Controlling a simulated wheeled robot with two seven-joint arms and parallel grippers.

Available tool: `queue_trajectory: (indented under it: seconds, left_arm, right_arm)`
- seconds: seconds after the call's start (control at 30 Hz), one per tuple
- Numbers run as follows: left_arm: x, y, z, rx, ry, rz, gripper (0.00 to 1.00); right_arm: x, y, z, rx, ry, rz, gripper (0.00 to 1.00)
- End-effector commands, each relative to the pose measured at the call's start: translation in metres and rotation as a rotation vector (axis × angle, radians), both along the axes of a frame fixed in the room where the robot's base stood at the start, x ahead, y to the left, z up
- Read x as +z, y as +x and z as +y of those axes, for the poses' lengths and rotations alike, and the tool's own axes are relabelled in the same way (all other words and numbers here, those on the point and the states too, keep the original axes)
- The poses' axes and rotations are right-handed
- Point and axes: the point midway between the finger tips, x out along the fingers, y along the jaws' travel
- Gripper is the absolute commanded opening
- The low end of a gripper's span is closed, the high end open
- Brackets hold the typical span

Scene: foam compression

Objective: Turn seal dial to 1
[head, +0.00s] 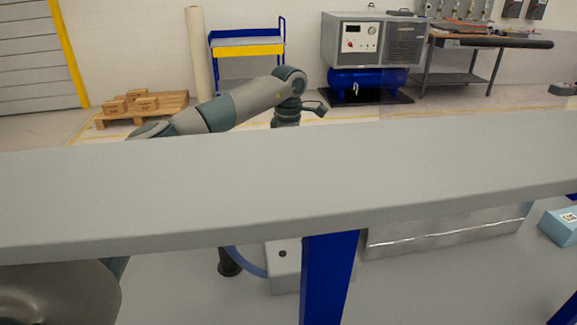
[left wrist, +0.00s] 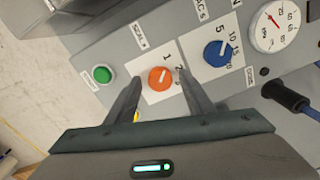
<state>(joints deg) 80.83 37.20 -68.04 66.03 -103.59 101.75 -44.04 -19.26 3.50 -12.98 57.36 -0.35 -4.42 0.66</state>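In the left wrist view an orange seal dial (left wrist: 159,78) sits on a white label plate on a grey panel, with the numbers 1 and 2 printed beside it. A light pointer mark shows on the dial, but its exact setting is too small to read. My left gripper (left wrist: 160,78) is open, with one finger on each side of the orange dial; I cannot tell whether they touch it. In the head view my left arm reaches in from the left behind a grey beam, and its gripper (head: 314,107) shows small. The dial is not discernible there. My right gripper is not in view.
On the panel, a green button (left wrist: 102,74) is left of the dial; a blue dial (left wrist: 217,53) and a pressure gauge (left wrist: 272,25) are right. A dark-handled part (left wrist: 285,96) juts out at right. In the head view a wide grey beam (head: 300,185) crosses the foreground.

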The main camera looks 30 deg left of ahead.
Motion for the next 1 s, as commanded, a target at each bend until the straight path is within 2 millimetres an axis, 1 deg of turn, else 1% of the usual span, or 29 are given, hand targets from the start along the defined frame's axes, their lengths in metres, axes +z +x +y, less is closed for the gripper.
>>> queue_trajectory:
  seconds: [0.23, 0.37, 0.43, 0.57, 0.73, 0.83, 1.0]
  left_arm:
    - [0.004, 0.000, 0.000, -0.001, -0.001, -0.001, 0.48]
    - [0.013, 0.001, 0.000, -0.001, 0.000, -0.002, 0.48]
    - [0.021, 0.001, 0.000, 0.000, 0.001, -0.002, 0.48]
    - [0.041, 0.001, 0.000, 0.000, 0.000, -0.003, 0.48]
    - [0.075, 0.001, 0.000, 0.001, -0.001, -0.004, 0.48]
    - [0.096, 0.001, -0.001, -0.001, -0.001, -0.004, 0.48]
    - [0.130, 0.001, 0.000, 0.001, -0.001, -0.003, 0.48]
  right_arm:
    - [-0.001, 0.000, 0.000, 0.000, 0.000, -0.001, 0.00]
    - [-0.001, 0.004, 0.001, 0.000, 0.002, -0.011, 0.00]
    - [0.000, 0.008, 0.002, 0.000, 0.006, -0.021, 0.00]
    - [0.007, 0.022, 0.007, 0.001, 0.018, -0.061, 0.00]
    - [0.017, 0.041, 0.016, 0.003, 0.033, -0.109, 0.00]
    - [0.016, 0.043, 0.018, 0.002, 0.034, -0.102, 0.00]
    - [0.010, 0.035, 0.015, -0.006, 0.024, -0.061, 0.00]
